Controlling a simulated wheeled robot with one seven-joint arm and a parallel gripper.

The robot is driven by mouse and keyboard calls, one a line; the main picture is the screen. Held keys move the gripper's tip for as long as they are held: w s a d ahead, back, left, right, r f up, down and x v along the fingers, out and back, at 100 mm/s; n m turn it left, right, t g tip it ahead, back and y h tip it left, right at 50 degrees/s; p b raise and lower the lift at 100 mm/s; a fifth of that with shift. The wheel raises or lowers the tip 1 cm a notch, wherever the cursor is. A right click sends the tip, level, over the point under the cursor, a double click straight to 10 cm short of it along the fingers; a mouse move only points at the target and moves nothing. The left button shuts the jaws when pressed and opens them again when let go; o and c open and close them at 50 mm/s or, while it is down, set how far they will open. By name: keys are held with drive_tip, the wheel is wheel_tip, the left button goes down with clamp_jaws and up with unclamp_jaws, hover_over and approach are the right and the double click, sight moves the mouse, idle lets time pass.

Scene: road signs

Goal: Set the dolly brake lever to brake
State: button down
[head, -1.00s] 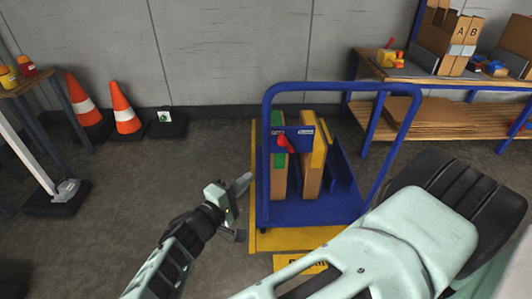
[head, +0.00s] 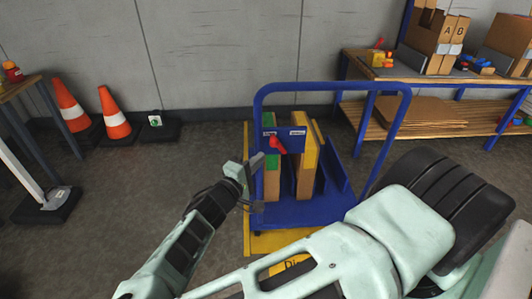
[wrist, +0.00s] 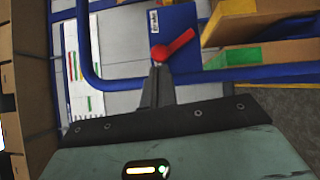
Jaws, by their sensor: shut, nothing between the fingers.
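The blue dolly (head: 300,208) stands ahead with its tall blue handle frame and a blue plate on the near side. The red brake lever (head: 278,145) is on that plate, slanting down to the right in the head view, between two small white labels too small to read. In the wrist view the red lever (wrist: 178,46) slants to the upper right from its round hub. My gripper (head: 258,160) is shut and empty, left of the lever. In the wrist view my gripper's fingertips (wrist: 158,68) are just below the hub; I cannot tell whether they touch.
Cardboard boxes (head: 305,178) stand on the dolly, which is on a yellow floor marking (head: 262,243). A workbench (head: 425,82) with boxes is at the right. Orange cones (head: 115,122) stand at the left wall. The floor left of the dolly is clear.

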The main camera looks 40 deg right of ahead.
sight(272, 146)
drive_tip(key=shift+x, duration=2.2)
drive_tip(key=shift+r, duration=0.1)
